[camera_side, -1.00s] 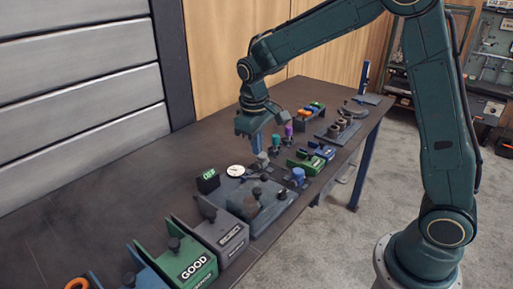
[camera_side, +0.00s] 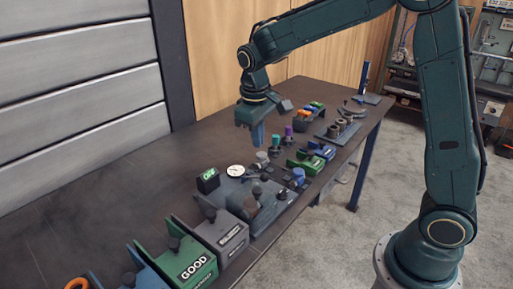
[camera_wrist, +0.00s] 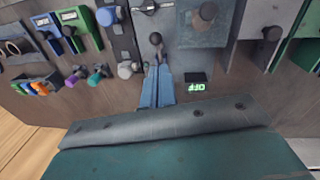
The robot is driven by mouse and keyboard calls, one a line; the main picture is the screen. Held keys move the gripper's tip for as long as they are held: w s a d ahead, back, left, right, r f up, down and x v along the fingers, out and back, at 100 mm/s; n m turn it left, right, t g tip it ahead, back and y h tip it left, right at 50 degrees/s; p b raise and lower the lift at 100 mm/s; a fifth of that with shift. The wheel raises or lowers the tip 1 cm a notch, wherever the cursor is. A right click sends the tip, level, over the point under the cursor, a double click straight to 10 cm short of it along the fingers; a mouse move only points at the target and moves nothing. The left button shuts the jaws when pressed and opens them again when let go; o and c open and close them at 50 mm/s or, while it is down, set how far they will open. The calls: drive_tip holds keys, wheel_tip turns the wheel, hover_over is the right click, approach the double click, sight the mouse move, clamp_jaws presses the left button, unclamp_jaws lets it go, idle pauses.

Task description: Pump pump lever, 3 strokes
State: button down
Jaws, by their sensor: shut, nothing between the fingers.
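My gripper (camera_side: 258,144) is shut and empty, its blue fingers pointing down above the table, clear of the parts below. In the wrist view its fingertips (camera_wrist: 158,68) lie together over the edge of a grey base plate (camera_wrist: 181,55). That plate (camera_side: 275,208) carries a round white gauge (camera_side: 236,171) and several dark knobs. One dark knob (camera_side: 257,191) stands on it in the side view; a dark knob (camera_wrist: 155,38) shows just beyond the fingertips in the wrist view. I cannot tell for sure which part is the pump lever.
A small display with green letters (camera_side: 208,180) stands beside the plate. A grey box (camera_side: 225,232) and a green GOOD box (camera_side: 187,262) are in front. Teal (camera_side: 275,142) and purple (camera_side: 289,131) pegs and fixtures stand behind. The table's left side is clear.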

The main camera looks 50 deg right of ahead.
drive_tip(key=shift+w, duration=0.2)
drive_tip(key=w+r+g, duration=0.1)
drive_tip(key=w+g, duration=0.1)
drive_tip(key=w, duration=0.5)
drive_tip(key=shift+g, duration=0.3)
drive_tip(key=shift+r, duration=0.1)
drive_tip(key=shift+f, duration=0.2)
idle(0.3)
hover_over(258, 177)
drive_tip(key=w, duration=0.3)
drive_tip(key=w+a+x, duration=0.1)
drive_tip(key=w+x, duration=0.1)
drive_tip(key=x, duration=0.8)
drive_tip(key=shift+s+a+f, duration=0.15)
drive_tip(key=shift+s+f, duration=0.3)
drive_tip(key=shift+s, duration=0.15)
drive_tip(key=shift+s+a+f, duration=0.15)
drive_tip(key=shift+s+f, duration=0.3)
drive_tip(key=shift+s, duration=0.2)
drive_tip(key=shift+s, duration=0.15)
